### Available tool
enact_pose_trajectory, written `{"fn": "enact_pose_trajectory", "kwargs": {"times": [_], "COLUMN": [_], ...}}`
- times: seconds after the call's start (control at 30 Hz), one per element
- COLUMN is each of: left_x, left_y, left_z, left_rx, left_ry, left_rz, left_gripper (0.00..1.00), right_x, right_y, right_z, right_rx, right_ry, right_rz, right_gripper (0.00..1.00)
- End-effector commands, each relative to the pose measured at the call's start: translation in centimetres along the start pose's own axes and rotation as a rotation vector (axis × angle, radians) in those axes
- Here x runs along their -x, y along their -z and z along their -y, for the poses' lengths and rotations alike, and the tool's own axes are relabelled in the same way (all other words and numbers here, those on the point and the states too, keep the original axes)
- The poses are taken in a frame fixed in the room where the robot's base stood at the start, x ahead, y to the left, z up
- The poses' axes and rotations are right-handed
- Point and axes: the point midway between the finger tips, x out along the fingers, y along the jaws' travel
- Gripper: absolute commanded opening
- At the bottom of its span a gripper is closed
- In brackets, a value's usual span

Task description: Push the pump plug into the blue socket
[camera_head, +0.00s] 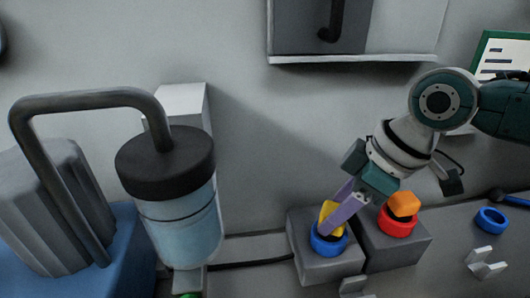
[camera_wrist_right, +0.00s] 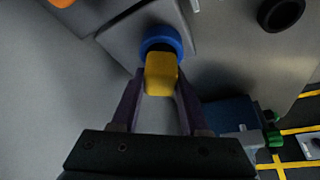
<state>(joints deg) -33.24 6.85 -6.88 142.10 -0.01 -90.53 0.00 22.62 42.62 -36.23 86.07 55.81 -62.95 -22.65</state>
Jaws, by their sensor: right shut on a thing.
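The yellow plug (camera_head: 327,211) is between the fingers of my right gripper (camera_head: 330,227), which is shut on it. In the right wrist view the plug (camera_wrist_right: 161,74) sits between the two fingertips (camera_wrist_right: 160,88) and overlaps the blue socket ring (camera_wrist_right: 160,40). In the head view the blue socket (camera_head: 322,247) is on top of a grey box, and the plug is tilted at its opening. I cannot tell how deep the plug is, as the fingers and plug hide the opening. My left gripper is not in view.
An orange plug (camera_head: 404,201) sits at a red socket (camera_head: 397,223) just right of the blue one. A pump with a black cap (camera_head: 166,157) stands at left. A loose blue ring (camera_head: 491,220) and a grey clip (camera_head: 484,264) are at right.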

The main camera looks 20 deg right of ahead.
Motion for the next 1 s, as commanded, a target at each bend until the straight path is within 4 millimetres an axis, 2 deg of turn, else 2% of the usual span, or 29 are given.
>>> {"fn": "enact_pose_trajectory", "kwargs": {"times": [1.0], "left_x": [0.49], "left_y": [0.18], "left_z": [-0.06], "left_rx": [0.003], "left_ry": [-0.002], "left_rz": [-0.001], "left_gripper": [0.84], "right_x": [-0.39], "right_y": [-0.18], "right_z": [0.00], "right_rx": [0.001], "right_ry": [0.000], "right_rz": [0.000], "right_gripper": [0.00]}}
